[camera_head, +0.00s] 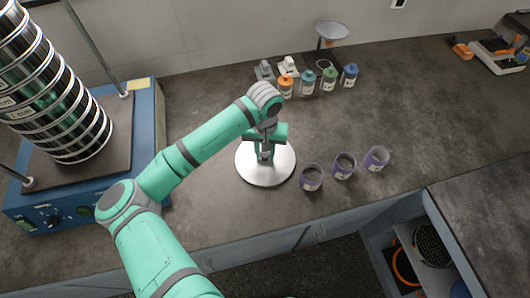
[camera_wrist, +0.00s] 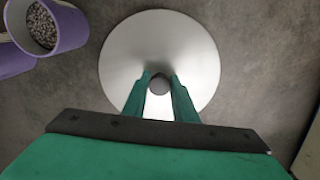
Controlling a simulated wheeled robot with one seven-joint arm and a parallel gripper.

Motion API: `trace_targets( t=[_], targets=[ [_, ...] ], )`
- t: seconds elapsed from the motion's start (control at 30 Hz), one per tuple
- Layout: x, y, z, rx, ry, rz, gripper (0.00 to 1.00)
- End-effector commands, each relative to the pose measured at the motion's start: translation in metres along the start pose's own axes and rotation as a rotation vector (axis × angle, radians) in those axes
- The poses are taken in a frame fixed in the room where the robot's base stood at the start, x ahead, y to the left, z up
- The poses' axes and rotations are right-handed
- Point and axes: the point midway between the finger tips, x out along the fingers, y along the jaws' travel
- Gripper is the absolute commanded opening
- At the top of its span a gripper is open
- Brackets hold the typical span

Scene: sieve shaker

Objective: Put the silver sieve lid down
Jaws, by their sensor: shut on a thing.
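The silver sieve lid (camera_head: 265,172) is a round, pale metal disc with a dark knob at its centre. In the head view it appears at or just above the grey worktop, left of the purple cups; I cannot tell whether it touches. In the wrist view the lid (camera_wrist: 160,45) fills the upper middle. My gripper (camera_head: 266,152) is above the lid, pointing down. In the wrist view my gripper (camera_wrist: 160,85) has its two green fingers shut on the lid's knob (camera_wrist: 159,84). The lid's edge nearest me is hidden behind my gripper in the wrist view.
Purple cups (camera_head: 312,178) stand close right of the lid; one cup (camera_wrist: 45,25) holds grey granules. The sieve stack (camera_head: 70,120) stands on the blue shaker (camera_head: 150,120) at left. Several bottles (camera_head: 308,82) stand behind. The worktop (camera_head: 200,215) is clear left of the lid.

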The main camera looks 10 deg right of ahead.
Motion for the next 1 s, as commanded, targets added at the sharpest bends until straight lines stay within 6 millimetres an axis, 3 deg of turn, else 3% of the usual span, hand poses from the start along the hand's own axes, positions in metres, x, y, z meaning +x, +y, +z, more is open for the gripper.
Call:
trace_targets(
  t=[0.37, 0.4, 0.47, 0.83, 1.0],
  targets=[
    [0.004, 0.001, 0.0, 0.001, 0.0, 0.001, 0.0],
    [0.004, 0.001, 0.0, 0.001, 0.0, 0.0, 0.35],
    [0.003, 0.001, 0.0, 0.001, 0.0, 0.0, 0.44],
    [0.0, 0.0, 0.0, 0.0, 0.001, -0.001, 0.44],
    [-0.022, 0.0, -0.001, -0.002, 0.002, 0.0, 0.44]
  ],
)
